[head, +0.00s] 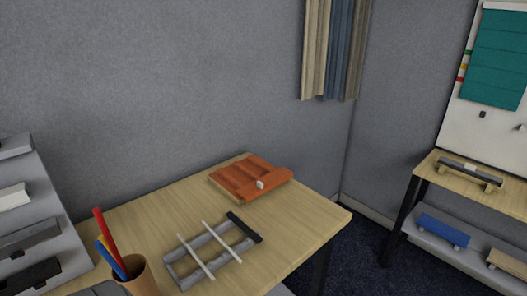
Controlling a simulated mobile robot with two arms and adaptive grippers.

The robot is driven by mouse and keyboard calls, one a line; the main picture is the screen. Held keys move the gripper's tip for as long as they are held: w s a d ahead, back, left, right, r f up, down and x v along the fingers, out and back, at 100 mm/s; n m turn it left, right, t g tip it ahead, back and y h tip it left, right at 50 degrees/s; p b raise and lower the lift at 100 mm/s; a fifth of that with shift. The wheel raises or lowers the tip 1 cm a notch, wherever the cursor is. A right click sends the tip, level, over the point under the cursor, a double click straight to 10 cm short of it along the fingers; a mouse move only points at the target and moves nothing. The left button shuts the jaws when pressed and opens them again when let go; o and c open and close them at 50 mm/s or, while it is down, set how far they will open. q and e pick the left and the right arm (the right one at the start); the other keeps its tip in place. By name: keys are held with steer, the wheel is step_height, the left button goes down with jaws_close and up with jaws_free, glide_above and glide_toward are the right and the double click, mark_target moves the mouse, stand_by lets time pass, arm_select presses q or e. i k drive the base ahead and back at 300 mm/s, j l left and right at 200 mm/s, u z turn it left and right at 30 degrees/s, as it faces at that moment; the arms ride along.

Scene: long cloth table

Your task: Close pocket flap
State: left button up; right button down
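An orange panelled object (250,178) lies on the wooden table near its back edge. It has ridged strips and a small white tab (261,184) at its near side. It may be the pocket, but I cannot tell for sure, nor whether a flap on it is open or shut. A teal sheet with horizontal folds (497,58) hangs on a white board (466,117) at the right; I cannot tell whether it has pockets. Neither of my grippers is in view.
On the wooden table (150,212) a grey frame with white bars (208,254) lies nearer, and a brown cup (139,276) holds coloured sticks. A grey stepped rack (52,212) stands left. A second table (432,170) stands right. Cloths (337,50) hang behind.

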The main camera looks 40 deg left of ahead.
mark_target(251, 191)
steer(key=i+u, duration=0.15)
steer(key=u, duration=0.2)
steer(key=i+l+u, duration=0.1)
steer(key=u, duration=0.3)
steer(key=i+l+u, duration=0.15)
steer(key=u, duration=0.2)
